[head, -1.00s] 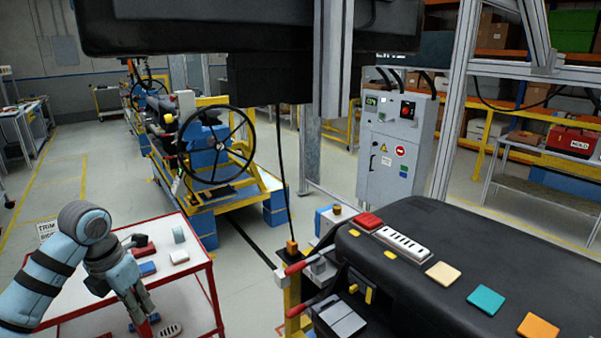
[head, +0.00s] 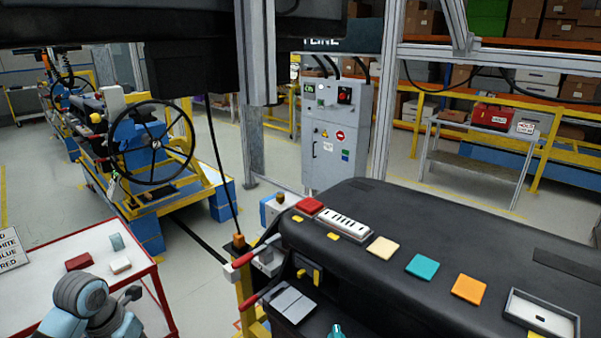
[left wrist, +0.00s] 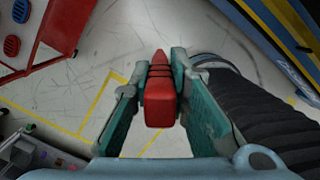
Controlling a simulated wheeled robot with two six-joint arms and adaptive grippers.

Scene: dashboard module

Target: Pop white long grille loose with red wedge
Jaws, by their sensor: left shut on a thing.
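The white long grille (head: 344,221) lies on the black dashboard (head: 440,225), between a red square piece (head: 309,206) and a cream square piece (head: 382,248). In the left wrist view my left gripper (left wrist: 160,88) is shut on the red wedge (left wrist: 160,100), which points away from the palm, above the open floor. In the head view my left arm shows at the lower left by the red-framed table, and its fingertips are below the picture.
The white-topped, red-framed table (head: 60,290) at the left bears a red block (head: 79,261) and a white block (head: 120,265). Teal (head: 422,266) and orange (head: 469,289) squares and a white frame (head: 541,318) lie farther right on the dashboard. Red-tipped handles (head: 242,259) stick out at its left end.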

